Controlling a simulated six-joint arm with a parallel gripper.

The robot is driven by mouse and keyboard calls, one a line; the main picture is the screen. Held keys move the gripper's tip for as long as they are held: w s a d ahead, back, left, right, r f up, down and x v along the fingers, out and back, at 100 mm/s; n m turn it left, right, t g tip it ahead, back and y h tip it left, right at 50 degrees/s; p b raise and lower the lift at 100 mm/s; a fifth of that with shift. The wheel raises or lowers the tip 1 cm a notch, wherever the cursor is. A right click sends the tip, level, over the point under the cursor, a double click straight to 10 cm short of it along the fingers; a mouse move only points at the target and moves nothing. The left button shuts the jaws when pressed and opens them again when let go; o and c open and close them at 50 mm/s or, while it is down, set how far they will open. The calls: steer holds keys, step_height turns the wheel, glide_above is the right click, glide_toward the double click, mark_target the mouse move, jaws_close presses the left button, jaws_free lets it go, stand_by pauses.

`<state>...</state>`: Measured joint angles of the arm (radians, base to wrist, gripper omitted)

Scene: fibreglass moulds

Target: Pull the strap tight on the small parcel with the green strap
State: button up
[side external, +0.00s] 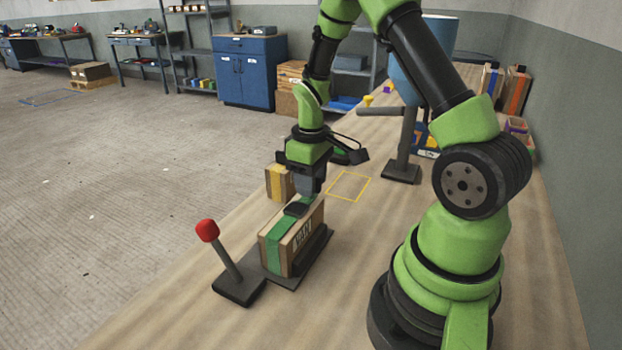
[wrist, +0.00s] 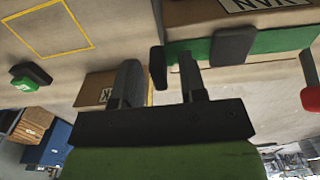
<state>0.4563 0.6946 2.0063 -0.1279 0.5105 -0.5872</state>
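The small parcel (side external: 305,240) with the green strap (side external: 281,237) stands upright on a dark base plate in the side view. A dark buckle (side external: 297,209) sits on the strap on top; the buckle (wrist: 232,46) and strap (wrist: 285,40) also show in the wrist view. A dark tab (wrist: 157,68) stands at the strap's end. My gripper (side external: 309,192) is just above the far end of the parcel. In the wrist view my gripper (wrist: 160,66) is open, with the tab between its fingers and gaps apparent on both sides. The side view hides the tab.
A parcel with a yellow strap (side external: 276,183) stands behind. A red-knobbed lever (side external: 226,263) stands in front, left of the strapped parcel. A yellow square outline (side external: 349,187) on the table is empty. A dark post stand (side external: 402,171) is behind it. The table's front is clear.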

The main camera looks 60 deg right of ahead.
jaws_close()
steer(key=shift+d, duration=0.35)
jaws_free()
step_height(320, 180, up, 10)
stand_by(0.3)
